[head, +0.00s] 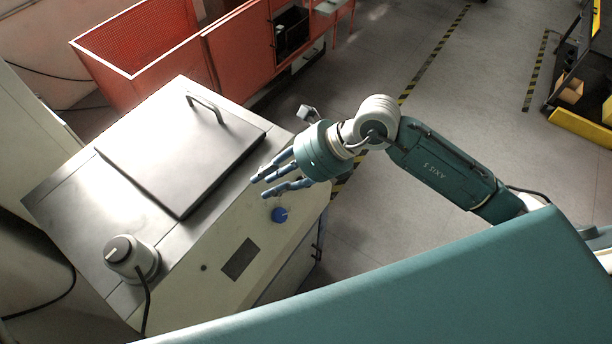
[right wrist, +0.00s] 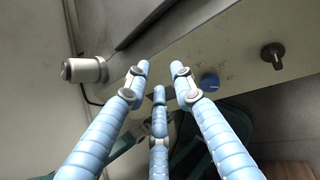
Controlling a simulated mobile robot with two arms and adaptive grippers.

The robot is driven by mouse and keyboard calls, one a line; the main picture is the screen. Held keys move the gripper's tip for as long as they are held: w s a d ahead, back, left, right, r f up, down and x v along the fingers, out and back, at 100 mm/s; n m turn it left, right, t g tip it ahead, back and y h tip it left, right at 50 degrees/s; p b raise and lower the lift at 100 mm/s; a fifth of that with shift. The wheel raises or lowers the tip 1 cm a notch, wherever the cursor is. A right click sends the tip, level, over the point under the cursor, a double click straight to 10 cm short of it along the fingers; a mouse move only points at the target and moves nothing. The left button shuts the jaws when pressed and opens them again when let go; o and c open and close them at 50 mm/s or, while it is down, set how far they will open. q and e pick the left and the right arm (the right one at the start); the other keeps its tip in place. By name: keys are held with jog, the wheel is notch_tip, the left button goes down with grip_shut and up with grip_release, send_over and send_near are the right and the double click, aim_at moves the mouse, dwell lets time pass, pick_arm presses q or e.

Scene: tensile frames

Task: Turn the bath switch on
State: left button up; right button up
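The bath is a pale boxy machine (head: 190,285) with a flat grey lid (head: 170,150) on its top. A round blue knob (head: 279,214) sits on its sloped front panel; it also shows in the right wrist view (right wrist: 209,82), with small markings around it. A black knob (right wrist: 273,54) stands to its right in that view. I cannot tell which of these is the bath switch or its setting. My right gripper (head: 262,180) hovers by the panel, just above and left of the blue knob, apparently apart from it. Its three blue fingers (right wrist: 160,78) are spread and empty.
A grey cylinder with a cable (head: 132,258) stands on the machine's top at the near left. A dark display (head: 240,259) is on the front panel. An orange-red enclosure (head: 235,55) stands behind. Open floor (head: 430,110) lies to the right.

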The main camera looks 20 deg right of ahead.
jog(key=w+d+f+h, duration=0.1)
jog(key=d+h, duration=0.2)
jog(key=d, duration=0.3)
jog(key=w+d+f+h, duration=0.2)
jog(key=d+h, duration=0.1)
jog(key=d, duration=0.3)
jog(key=p+x, duration=0.3)
jog(key=x, duration=0.7)
grip_shut()
